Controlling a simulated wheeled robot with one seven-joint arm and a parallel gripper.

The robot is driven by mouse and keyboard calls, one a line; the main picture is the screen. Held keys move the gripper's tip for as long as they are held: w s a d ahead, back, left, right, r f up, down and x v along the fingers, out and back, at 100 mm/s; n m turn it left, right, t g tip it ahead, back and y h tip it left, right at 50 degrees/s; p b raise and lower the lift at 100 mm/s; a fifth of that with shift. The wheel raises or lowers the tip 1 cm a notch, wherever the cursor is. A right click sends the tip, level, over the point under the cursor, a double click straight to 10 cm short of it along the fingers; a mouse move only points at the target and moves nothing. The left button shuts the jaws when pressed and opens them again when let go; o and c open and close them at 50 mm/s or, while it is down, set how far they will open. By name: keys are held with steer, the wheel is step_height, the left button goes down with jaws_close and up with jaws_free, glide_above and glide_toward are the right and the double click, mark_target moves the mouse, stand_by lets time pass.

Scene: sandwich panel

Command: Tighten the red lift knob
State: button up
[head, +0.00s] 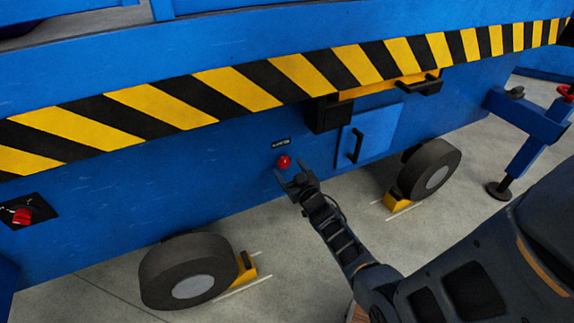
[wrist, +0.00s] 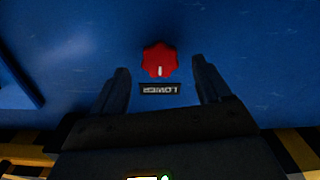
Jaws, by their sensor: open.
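A red lobed knob (head: 284,161) sits on the blue side panel, just beyond my fingertips in the head view. In the wrist view the same knob (wrist: 159,60) shows a white mark pointing down in the picture. A small dark label (wrist: 159,88) beside it appears upside down and seems to read LOWER. My gripper (head: 290,175) is open and empty. Its fingers (wrist: 161,76) stand left and right of the knob's line in the wrist view, with gaps on both sides. I cannot tell how far the tips are from the panel.
Another red control (head: 22,216) is on a black plate at far left. A red-topped part (head: 566,92) is on the outrigger at right. A small door with a black handle (head: 356,146) is right of the knob. A striped ledge (head: 240,88) runs above; wheels (head: 190,272) stand below.

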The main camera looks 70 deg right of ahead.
steer(key=v, duration=0.5)
stand_by(0.5)
steer(key=s+a+r+n+t+y, duration=0.15)
steer(key=s+a, duration=0.25)
steer(key=a, duration=0.5)
steer(key=s+a+r+n+y, duration=0.1)
steer(key=s+a+n+y, duration=0.15)
steer(key=a, duration=0.65)
steer(key=s+a+r+n+y, duration=0.1)
steer(key=s+a+r+y, duration=0.4)
steer(key=s+a+r, duration=0.65)
steer(key=s+a+r+n+y, duration=0.1)
steer(key=s+a+r+y, duration=0.25)
steer(key=a+r, duration=0.6)
step_height(320, 180, up, 16)
steer(key=p, duration=1.5)
steer(key=shift+s+d+h, duration=0.4)
steer(key=shift+h, duration=0.05)
